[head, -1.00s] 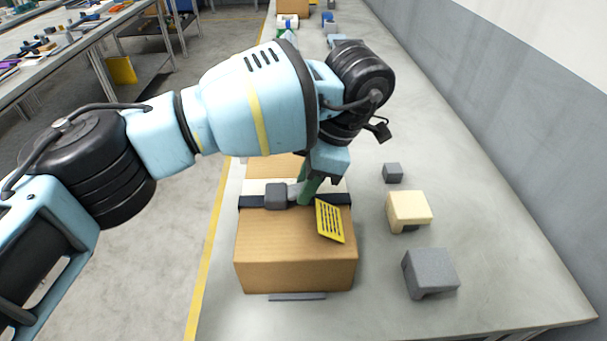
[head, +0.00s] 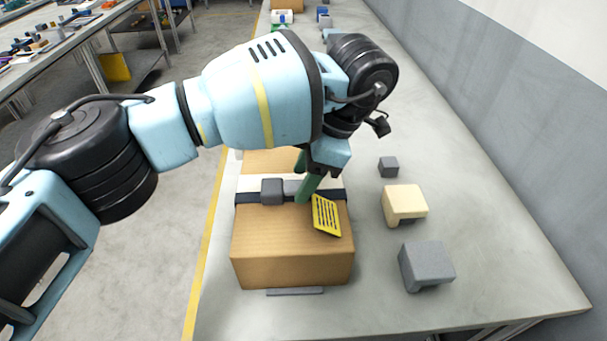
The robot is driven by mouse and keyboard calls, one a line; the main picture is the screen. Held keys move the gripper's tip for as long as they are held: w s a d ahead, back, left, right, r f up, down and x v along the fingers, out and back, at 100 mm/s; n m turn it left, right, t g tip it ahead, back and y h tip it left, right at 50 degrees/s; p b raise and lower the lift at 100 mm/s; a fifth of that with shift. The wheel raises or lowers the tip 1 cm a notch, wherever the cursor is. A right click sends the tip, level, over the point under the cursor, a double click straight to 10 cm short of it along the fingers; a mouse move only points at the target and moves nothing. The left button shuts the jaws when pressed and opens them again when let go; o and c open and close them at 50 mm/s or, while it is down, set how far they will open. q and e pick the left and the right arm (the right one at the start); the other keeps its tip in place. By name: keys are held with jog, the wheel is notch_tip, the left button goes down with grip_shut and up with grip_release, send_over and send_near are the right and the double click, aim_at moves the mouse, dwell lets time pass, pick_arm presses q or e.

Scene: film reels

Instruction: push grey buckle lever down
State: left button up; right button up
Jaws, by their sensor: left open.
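A brown cardboard box (head: 292,255) sits on the bench with a black strap (head: 247,197) across its top. A dark grey buckle block (head: 272,190) sits on the strap. The lighter grey lever (head: 291,187) shows just right of the block and looks low, close to the strap; its right end is hidden behind a green finger. My left gripper (head: 305,188) points down over the strap with its green fingers, open, beside or touching the lever; contact cannot be told. My right gripper is not in view.
A yellow slotted tag (head: 326,215) lies on the box's right edge. A cream corner piece (head: 405,203), a grey corner piece (head: 427,263) and a small dark grey block (head: 388,167) stand to the right. Another box (head: 268,161) is behind. The bench's far right is clear.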

pick_arm(q)
jog(key=v, duration=0.7)
dwell(0.4)
